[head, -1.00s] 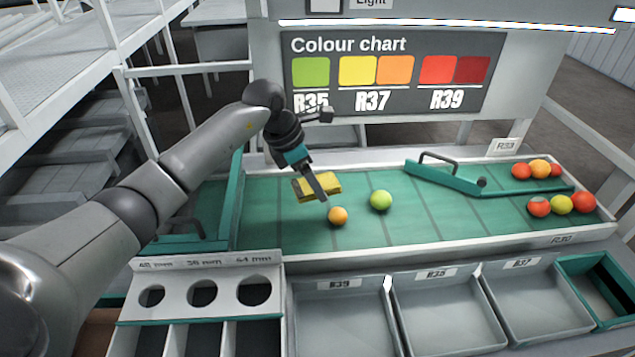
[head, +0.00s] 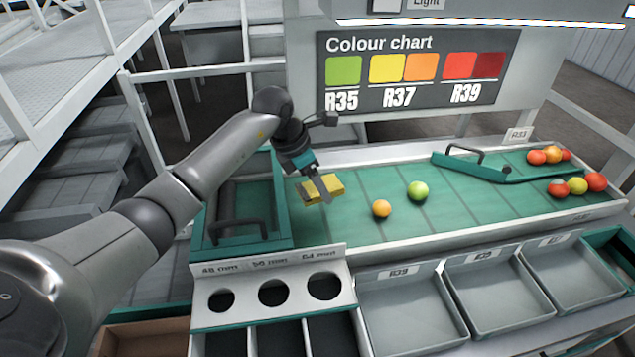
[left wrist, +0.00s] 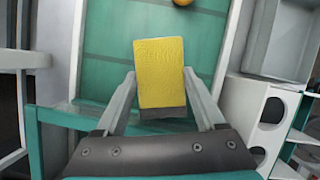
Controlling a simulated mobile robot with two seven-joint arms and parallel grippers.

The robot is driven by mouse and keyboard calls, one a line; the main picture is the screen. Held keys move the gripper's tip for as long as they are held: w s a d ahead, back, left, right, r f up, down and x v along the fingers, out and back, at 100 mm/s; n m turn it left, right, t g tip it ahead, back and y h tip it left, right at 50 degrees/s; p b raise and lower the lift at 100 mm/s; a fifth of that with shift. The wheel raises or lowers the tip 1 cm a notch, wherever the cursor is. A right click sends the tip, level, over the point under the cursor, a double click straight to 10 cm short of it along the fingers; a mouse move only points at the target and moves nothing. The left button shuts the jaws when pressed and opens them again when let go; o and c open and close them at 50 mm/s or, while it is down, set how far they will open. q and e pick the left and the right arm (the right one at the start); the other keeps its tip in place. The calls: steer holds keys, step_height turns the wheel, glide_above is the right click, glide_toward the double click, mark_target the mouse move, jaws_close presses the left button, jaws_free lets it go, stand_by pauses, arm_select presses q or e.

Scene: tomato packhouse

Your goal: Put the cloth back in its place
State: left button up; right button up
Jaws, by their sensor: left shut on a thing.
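The cloth is a yellow folded block (head: 334,186) held in my left gripper (head: 324,190), above the left part of the green belt. Part of the cloth is hidden behind a finger in the head view. My right gripper is not in view.
An orange tomato (head: 381,208) and a green tomato (head: 418,191) lie on the belt (head: 460,205). More tomatoes (head: 558,189) lie at the right end. A green-framed gate (head: 240,215) stands at the left. Grey bins (head: 410,310) and a sizing plate (head: 248,275) line the front.

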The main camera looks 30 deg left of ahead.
mark_target(323, 218)
arm_select(q)
steer(key=shift+f+b, duration=0.5)
steer(key=shift+f, duration=0.3)
step_height(323, 218, down, 6)
steer(key=b, duration=0.4)
steer(key=shift+b, duration=0.3)
steer(key=shift+f, duration=0.15)
steer(key=o, duration=1.3)
steer(key=shift+c, duration=1.1)
steer(key=shift+r+p, duration=2.65)
steer(key=shift+r, duration=0.85)
